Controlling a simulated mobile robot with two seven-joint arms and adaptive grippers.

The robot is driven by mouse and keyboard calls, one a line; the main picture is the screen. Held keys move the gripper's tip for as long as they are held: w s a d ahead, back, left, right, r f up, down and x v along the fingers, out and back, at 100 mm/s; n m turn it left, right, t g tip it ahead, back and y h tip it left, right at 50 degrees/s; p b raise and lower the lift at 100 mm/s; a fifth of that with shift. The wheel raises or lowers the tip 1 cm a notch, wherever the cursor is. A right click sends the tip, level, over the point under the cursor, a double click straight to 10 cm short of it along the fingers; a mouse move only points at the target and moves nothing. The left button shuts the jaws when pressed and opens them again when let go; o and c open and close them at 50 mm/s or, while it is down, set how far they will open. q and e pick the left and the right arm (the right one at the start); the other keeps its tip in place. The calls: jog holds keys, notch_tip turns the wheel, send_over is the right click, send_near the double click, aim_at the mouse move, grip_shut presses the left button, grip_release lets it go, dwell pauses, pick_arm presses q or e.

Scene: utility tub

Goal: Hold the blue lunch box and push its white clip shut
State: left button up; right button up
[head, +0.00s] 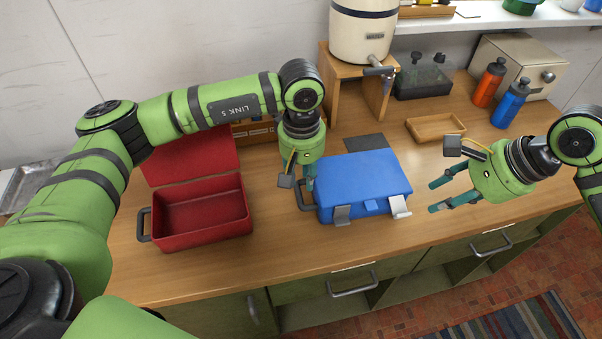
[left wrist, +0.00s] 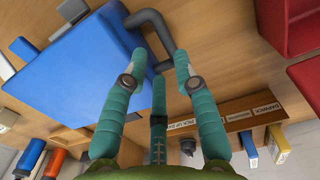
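The blue lunch box (head: 362,180) lies closed on the wooden counter. A white clip (head: 400,206) at the right of its front side sticks outward. A greyer clip (head: 342,215) is at the front left. A dark grey handle (head: 302,197) is on its left side; the handle (left wrist: 155,22) also shows in the left wrist view. My left gripper (head: 310,182) is at the box's left side; its fingers (left wrist: 158,68) are spread near the handle and hold nothing. My right gripper (head: 435,196) is open and empty, right of the box, fingers pointing toward it.
An open red box (head: 203,213) stands to the left, partly behind my left arm. A wooden tray (head: 436,127), an orange bottle (head: 489,83) and a blue bottle (head: 510,104) are at the back right. A wooden stand (head: 340,82) bears a cream dispenser. The counter's front strip is clear.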

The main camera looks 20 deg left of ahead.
aim_at(301, 195)
pick_arm(q)
jog(key=shift+a+f, duration=0.2)
jog(key=shift+f, duration=0.25)
notch_tip(301, 195, down, 6)
jog(key=shift+f, duration=0.25)
jog(key=shift+d, duration=0.1)
grip_shut()
pick_arm(e)
grip_shut()
jog(key=s+a+r+m+t+h, duration=0.1)
jog(key=s+r+t+h, duration=0.1)
jog(key=s+r, duration=0.3)
jog(key=shift+s+a+r+t+h, duration=0.15)
jog(key=shift+r+t+h, duration=0.25)
jog(key=shift+h, duration=0.3)
